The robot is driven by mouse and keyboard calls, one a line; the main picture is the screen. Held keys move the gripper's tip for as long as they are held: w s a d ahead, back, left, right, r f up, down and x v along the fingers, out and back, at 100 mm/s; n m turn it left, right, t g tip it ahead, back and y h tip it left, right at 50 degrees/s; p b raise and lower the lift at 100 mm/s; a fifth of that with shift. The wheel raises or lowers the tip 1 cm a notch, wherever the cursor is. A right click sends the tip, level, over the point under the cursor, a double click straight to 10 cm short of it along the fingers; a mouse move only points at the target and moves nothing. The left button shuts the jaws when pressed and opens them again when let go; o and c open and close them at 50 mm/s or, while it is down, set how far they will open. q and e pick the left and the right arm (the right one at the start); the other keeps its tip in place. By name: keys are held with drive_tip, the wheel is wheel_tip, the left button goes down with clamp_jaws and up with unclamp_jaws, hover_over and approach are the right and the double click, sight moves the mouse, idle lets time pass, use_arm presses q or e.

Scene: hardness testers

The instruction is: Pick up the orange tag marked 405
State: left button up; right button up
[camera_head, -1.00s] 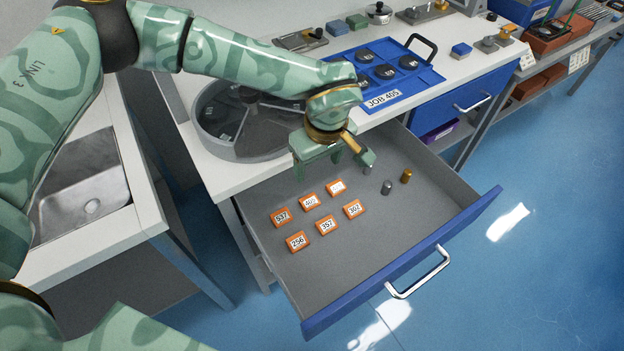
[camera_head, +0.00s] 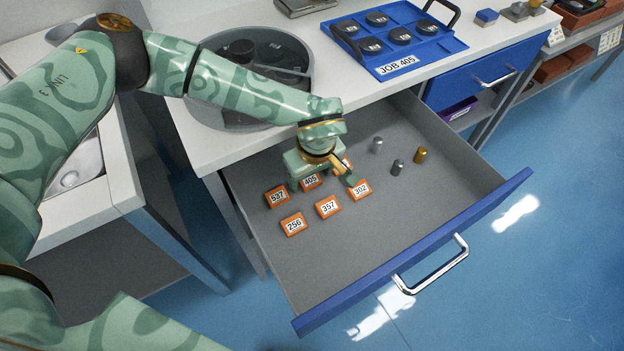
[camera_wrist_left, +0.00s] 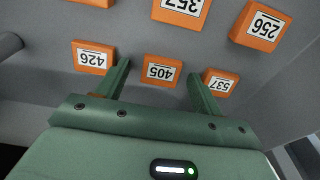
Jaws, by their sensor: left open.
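The orange tag marked 405 (camera_head: 311,181) lies in the open drawer, in the back row of tags, partly covered by my left gripper (camera_head: 322,185) in the head view. In the left wrist view the 405 tag (camera_wrist_left: 161,71) shows upside down between the two fingers. My left gripper (camera_wrist_left: 160,82) is open and empty, over the back row, with a finger on either side of the 405 tag. The tag marked 426 (camera_wrist_left: 93,57) is beside one finger and the tag marked 537 (camera_wrist_left: 220,82) is beside the other. My right gripper is not in view.
Tags 256 (camera_head: 293,224), 357 (camera_head: 328,207) and 302 (camera_head: 360,190) form the front row. Metal cylinders stand behind on the right, one of them brass (camera_head: 421,155). The drawer front (camera_head: 420,255) is blue. The drawer floor is clear toward the front.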

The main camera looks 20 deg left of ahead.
use_arm(q)
drive_tip(key=shift+c, duration=0.4)
drive_tip(key=c, duration=1)
drive_tip(key=shift+r, duration=0.1)
